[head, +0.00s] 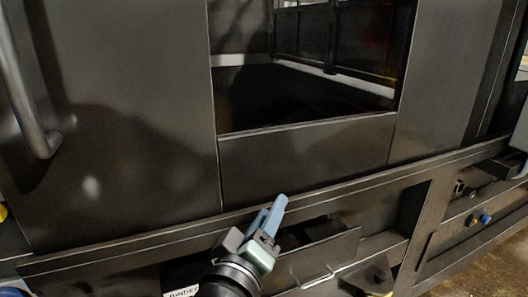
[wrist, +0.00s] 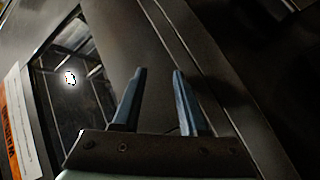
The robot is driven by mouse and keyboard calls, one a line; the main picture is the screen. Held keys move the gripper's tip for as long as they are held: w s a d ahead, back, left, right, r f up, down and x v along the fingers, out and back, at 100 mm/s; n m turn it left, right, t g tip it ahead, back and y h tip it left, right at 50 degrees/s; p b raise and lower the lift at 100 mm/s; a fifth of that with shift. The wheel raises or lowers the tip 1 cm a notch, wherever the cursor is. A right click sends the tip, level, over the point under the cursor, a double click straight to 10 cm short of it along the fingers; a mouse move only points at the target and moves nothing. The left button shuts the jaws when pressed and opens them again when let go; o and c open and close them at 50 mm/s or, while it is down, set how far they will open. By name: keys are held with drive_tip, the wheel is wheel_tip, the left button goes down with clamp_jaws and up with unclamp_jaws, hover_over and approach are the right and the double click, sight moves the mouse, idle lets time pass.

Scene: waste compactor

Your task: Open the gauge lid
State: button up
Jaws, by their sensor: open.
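My gripper (head: 277,205) is at the lower middle of the head view, in front of the compactor's dark lower front. In the wrist view, the two blue fingers of my gripper (wrist: 158,74) stand apart with nothing between them. A dark, shiny framed panel (wrist: 62,105) with a bright reflection lies left of the fingers in the wrist view. It may be the gauge lid, but I cannot tell for sure. No gauge lid can be made out in the head view.
The dark compactor body (head: 305,160) fills most of the head view, with a square opening above my gripper. A bar handle (head: 25,90) is at the left. A frame rail (head: 345,188) crosses below. An orange and white warning label (wrist: 18,125) is at the wrist view's left.

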wheel_tip(320, 180, up, 11)
drive_tip(key=s+m+t+y+p, duration=0.1)
drive_tip(key=t+p, duration=0.1)
drive_tip(key=shift+s+a+f+m+t, duration=0.2)
drive_tip(key=shift+a+m+t, duration=0.1)
drive_tip(key=shift+a+m, duration=0.15)
